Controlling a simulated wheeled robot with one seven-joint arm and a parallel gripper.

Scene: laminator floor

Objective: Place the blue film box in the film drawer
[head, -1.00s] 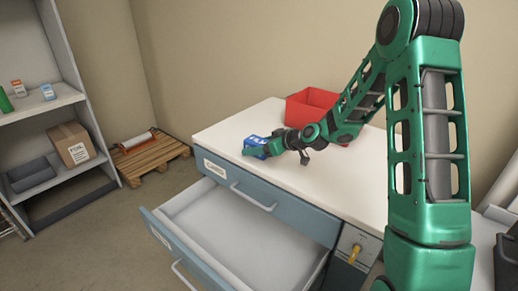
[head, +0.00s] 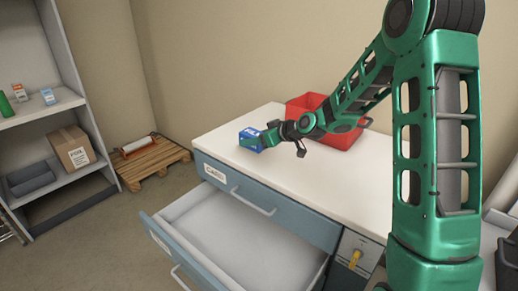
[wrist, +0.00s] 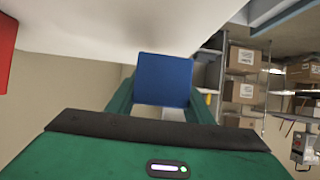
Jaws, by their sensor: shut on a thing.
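The blue film box (head: 250,140) is held at the end of my arm, over the far left part of the white counter top. My gripper (head: 262,139) is shut on it from the right. The wrist view shows the blue box (wrist: 164,80) between the green fingers. The box looks slightly tilted and seems a little above the counter. An open, empty drawer (head: 240,238) sticks out of the blue cabinet, in front of and below the box. Its front label is too small to read.
A shut drawer (head: 262,198) with a handle lies above the open one. A red bin (head: 308,103) stands on the counter behind my arm. A shelf with a carton (head: 72,147) and a pallet (head: 150,163) are at the left. The counter's front is clear.

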